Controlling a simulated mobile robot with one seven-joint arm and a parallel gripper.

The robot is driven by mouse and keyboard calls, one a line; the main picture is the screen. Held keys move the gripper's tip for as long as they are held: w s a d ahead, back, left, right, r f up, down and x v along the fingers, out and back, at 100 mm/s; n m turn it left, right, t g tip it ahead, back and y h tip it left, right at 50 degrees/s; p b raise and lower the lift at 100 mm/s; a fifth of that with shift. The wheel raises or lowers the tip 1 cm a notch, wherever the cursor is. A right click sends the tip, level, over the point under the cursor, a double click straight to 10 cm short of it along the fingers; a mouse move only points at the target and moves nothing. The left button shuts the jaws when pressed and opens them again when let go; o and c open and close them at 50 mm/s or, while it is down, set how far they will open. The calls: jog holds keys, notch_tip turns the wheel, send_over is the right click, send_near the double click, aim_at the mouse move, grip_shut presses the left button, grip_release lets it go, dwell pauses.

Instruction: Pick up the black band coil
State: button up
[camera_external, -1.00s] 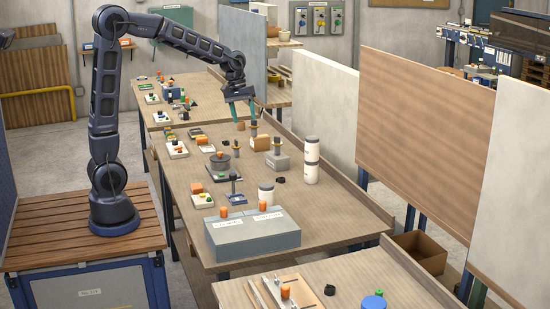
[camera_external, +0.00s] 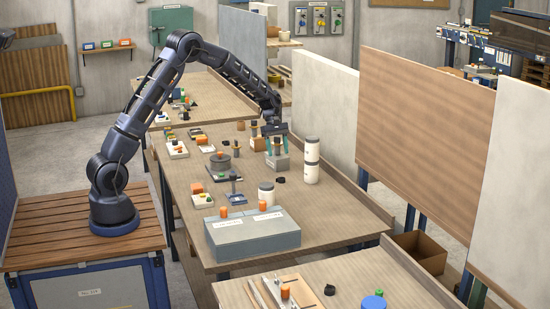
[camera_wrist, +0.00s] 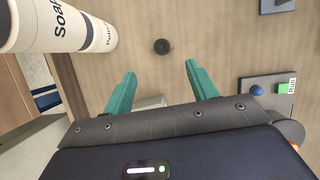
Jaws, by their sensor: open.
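The black band coil (camera_external: 280,179) is a small dark ring lying on the wooden table, in front of a grey block (camera_external: 283,163). In the wrist view the coil (camera_wrist: 162,46) lies flat on bare wood, above and between the tips of my gripper's fingers. My gripper (camera_external: 277,151) points down over the grey block, behind the coil in the external view. Its two teal fingers (camera_wrist: 160,70) are spread apart with nothing between them. The coil is in full view and apart from the fingers.
A button panel (camera_wrist: 268,88) is at right in the wrist view.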

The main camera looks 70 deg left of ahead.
aim_at(282, 178)
jog(key=shift+x, duration=5.65)
jog(key=shift+s+a, duration=0.15)
jog(key=c, duration=1.1)
